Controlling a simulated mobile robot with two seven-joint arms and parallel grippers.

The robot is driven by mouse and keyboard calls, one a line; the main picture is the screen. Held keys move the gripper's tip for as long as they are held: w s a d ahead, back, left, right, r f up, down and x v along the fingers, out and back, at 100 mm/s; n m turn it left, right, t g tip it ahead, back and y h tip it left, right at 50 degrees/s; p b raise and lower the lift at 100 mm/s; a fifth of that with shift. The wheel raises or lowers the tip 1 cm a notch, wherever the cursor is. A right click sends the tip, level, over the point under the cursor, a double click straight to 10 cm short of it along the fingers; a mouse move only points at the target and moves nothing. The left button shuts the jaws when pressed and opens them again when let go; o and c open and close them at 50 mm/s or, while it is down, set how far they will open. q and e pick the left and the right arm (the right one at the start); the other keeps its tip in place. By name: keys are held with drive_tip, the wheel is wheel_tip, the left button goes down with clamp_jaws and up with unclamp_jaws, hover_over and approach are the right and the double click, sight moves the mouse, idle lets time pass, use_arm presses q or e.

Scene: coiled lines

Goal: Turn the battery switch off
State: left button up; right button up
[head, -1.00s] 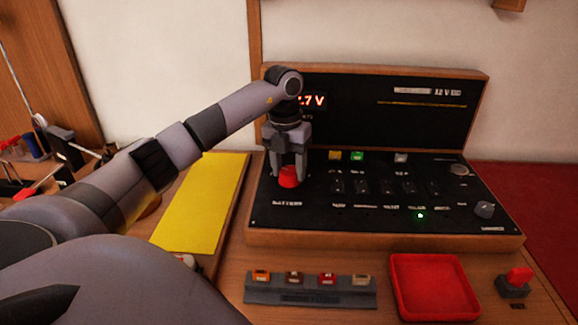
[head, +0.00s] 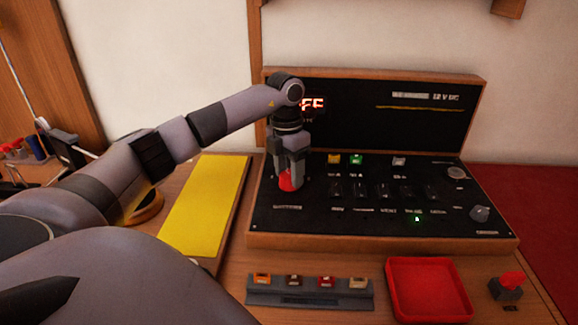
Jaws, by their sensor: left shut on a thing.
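The red battery switch knob (head: 286,182) sits at the left end of the black control panel (head: 318,222). My left gripper (head: 290,180) points down over it and is shut on the knob, with its fingers hiding part of it. My right gripper is not in view.
A yellow board (head: 205,205) lies left of the panel. In front are a rack of coloured fuses (head: 310,293), a red tray (head: 428,290) and a small red-topped switch (head: 510,283). Tools stand at the far left.

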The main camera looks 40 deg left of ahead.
use_arm(q)
drive_tip(key=m+p, duration=0.1)
drive_tip(key=m, duration=0.5)
drive_tip(key=shift+w, duration=0.1)
drive_tip(key=shift+m, duration=0.3)
idle(0.3)
drive_tip(key=o, duration=1)
drive_tip(key=shift+o, duration=0.2)
drive_tip(key=shift+w+a+r+b, duration=0.1)
drive_tip(key=shift+r+b, duration=0.1)
drive_tip(key=shift+r, duration=1.65)
drive_tip(key=shift+a+r+b, duration=0.1)
drive_tip(key=shift+r+b, duration=0.1)
drive_tip(key=shift+r, duration=1.6)
